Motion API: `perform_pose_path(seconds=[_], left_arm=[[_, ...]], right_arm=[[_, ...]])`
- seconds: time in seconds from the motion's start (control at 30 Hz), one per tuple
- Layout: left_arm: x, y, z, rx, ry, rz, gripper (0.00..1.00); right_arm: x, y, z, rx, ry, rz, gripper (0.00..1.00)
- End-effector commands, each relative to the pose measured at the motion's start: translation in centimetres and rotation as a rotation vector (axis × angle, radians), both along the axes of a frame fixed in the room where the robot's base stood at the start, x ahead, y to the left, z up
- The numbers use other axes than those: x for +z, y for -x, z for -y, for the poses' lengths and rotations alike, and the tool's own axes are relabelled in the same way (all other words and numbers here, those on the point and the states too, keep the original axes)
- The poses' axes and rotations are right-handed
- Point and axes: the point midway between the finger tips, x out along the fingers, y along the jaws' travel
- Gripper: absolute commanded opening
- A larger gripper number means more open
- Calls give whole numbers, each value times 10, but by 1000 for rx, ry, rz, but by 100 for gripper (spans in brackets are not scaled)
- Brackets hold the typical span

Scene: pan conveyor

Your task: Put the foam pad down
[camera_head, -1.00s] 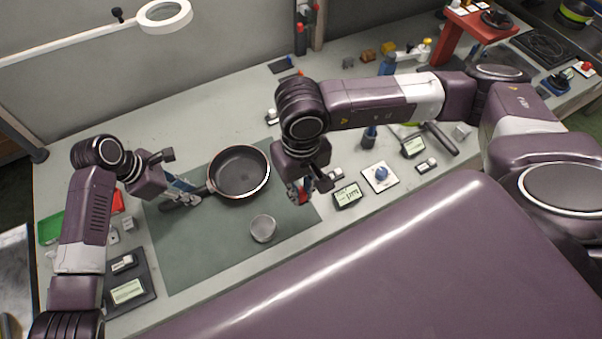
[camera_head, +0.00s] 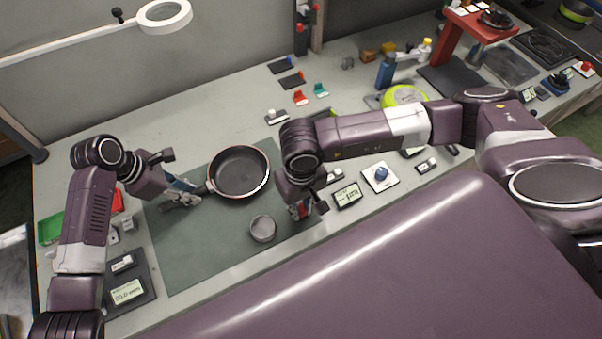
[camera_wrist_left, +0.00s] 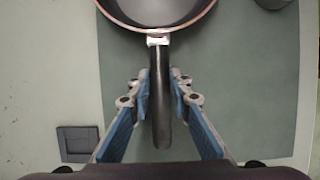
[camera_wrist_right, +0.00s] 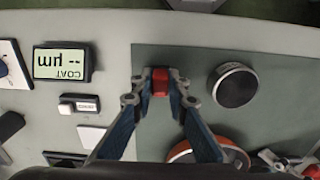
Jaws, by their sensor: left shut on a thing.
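A small red block, which I take for the foam pad (camera_wrist_right: 160,82), sits between the fingertips of my right gripper (camera_wrist_right: 159,88). The fingers lie close against both its sides. In the head view my right gripper (camera_head: 303,211) is low at the mat's right side; whether the pad touches the mat is hidden. The black pan (camera_head: 240,172) lies on the green mat (camera_head: 205,245). My left gripper (camera_wrist_left: 160,98) is shut on the pan's dark handle (camera_wrist_left: 160,120), which points left in the head view.
A small round grey cup (camera_head: 262,228) stands on the mat below the pan. A display gauge (camera_head: 347,195) and a blue-knobbed plate (camera_head: 380,176) lie right of my right gripper. Red and teal clips (camera_head: 300,98) lie behind. The mat's front left is clear.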

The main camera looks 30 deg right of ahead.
Motion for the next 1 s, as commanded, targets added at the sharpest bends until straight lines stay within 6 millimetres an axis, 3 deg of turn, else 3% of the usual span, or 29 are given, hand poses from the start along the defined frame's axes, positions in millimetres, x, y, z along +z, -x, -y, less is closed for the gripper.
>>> perform_pose_path(seconds=[0.17,0.53,1.0], left_arm=[[1,0,1,-1,2,1,0],[1,0,1,-1,2,1,0],[1,0,1,-1,2,1,0]], right_arm=[[0,0,0,0,0,-1,31],[9,0,-1,1,-2,1,31],[100,-1,-1,2,-1,4,31]])
